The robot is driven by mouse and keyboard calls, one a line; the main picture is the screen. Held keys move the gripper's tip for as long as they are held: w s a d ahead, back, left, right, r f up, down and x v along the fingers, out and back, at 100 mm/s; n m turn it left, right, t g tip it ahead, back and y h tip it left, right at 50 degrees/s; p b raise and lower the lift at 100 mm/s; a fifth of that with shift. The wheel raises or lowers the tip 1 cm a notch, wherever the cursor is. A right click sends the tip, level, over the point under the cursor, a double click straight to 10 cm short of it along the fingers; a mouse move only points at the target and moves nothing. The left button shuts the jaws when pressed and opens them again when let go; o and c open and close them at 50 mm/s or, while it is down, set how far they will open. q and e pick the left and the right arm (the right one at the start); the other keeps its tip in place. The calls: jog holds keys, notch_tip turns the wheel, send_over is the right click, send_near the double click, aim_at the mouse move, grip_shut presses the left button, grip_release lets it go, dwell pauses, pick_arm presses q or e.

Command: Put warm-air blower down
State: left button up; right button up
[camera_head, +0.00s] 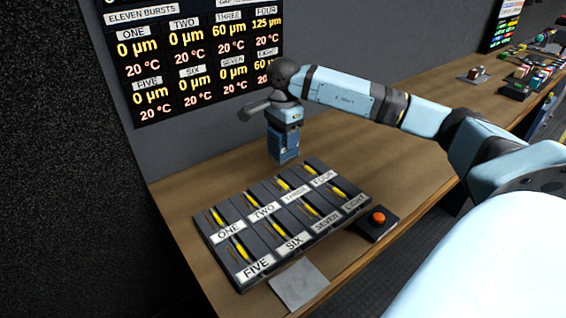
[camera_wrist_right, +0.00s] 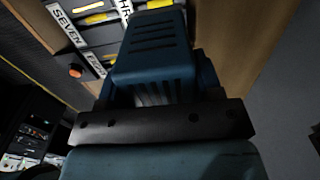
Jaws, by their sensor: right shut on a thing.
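The warm-air blower is a dark blue, slatted block (camera_head: 285,148) under my right wrist. It also fills the upper middle of the right wrist view (camera_wrist_right: 152,50). My right gripper (camera_head: 284,126) is shut on it, and the fingers are largely hidden. The blower is just beyond the back edge of the labelled slot panel, near THREE and TWO. I cannot tell whether its underside touches the wooden bench (camera_head: 185,190). My left gripper is not in view.
The dark slot panel (camera_head: 268,238) has several labelled slots with yellow pieces. A readout board (camera_head: 200,60) hangs behind. Bare bench lies around the panel's back.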

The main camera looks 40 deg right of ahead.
aim_at(283, 163)
notch_tip(283, 163, down, 9)
dwell(0.5)
jog(key=shift+f, duration=0.1)
jog(key=shift+f, duration=0.15)
jog(key=o, duration=1.2)
jog(key=shift+c, duration=0.2)
notch_tip(283, 163, up, 13)
jog(key=shift+f, duration=0.2)
